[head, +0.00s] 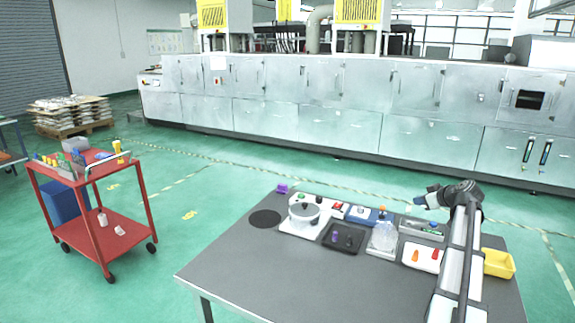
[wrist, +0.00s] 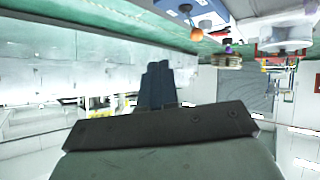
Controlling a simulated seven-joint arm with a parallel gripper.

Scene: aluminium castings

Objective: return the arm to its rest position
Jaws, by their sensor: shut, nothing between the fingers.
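My gripper (head: 422,200) is raised above the far right part of the grey table (head: 235,262), pointing left. In the wrist view its dark fingers (wrist: 157,80) are together, with nothing between them. My arm rises from the table's right side and bends at the top. The gripper touches nothing that I can see.
The table holds a pot (head: 304,211), a black tray (head: 344,238), a clear bottle (head: 384,238), a white tray (head: 423,257) with orange items and a yellow bin (head: 498,263). A red cart (head: 104,235) stands left. The table's front left is clear.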

